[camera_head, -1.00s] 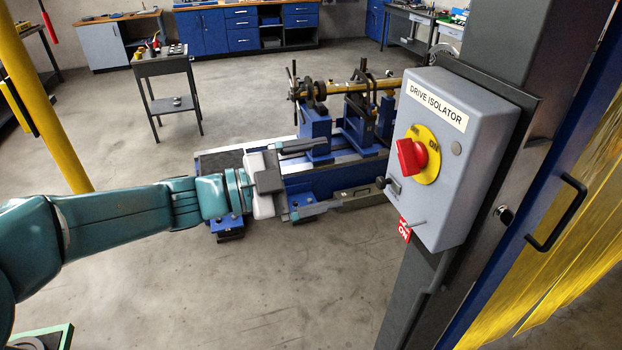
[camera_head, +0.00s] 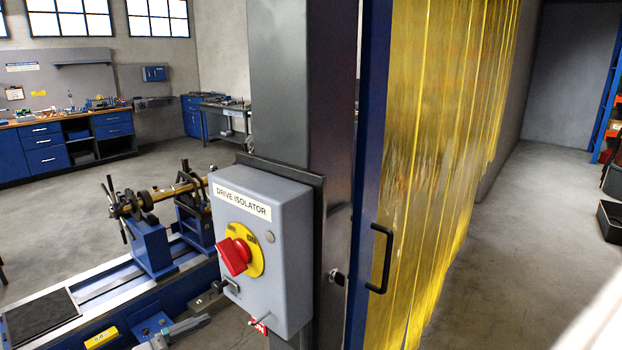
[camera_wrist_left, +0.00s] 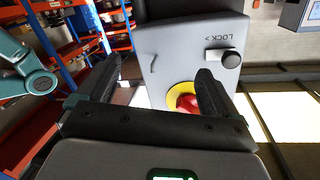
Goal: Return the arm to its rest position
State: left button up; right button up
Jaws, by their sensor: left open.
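My left gripper (camera_wrist_left: 158,85) is open and empty in the left wrist view, its two dark fingers spread toward the grey drive isolator box (camera_wrist_left: 165,45). The isolator's red knob (camera_wrist_left: 188,103) on its yellow disc shows beyond the fingers, partly hidden by the right one. No contact is visible. In the head view the drive isolator (camera_head: 285,285) is on a dark post, with its red knob (camera_head: 234,256) tilted on the yellow plate. My right gripper is not in view.
The blue balancing machine (camera_head: 150,245) stands left of the isolator. A yellow strip curtain (camera_head: 435,150) and a blue frame with a black handle (camera_head: 380,258) are on the right. Open floor (camera_head: 520,240) lies beyond the curtain. Benches line the back wall.

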pick_arm(q)
jog(key=s+d+f+n+g+y, duration=0.15)
jog(key=d+f+n, duration=0.25)
jog(key=f, duration=0.7)
jog(key=d+f+n+g+y, duration=0.1)
jog(key=d+f+n+y, duration=0.2)
jog(key=f, duration=0.8)
jog(key=s+f+n+g+y, duration=0.4)
jog(key=s+f+n+g, duration=0.4)
jog(key=s+f, duration=0.8)
jog(key=shift+s+a+g, duration=0.35)
jog(key=shift+s+g, duration=0.1)
jog(key=shift+s, duration=0.8)
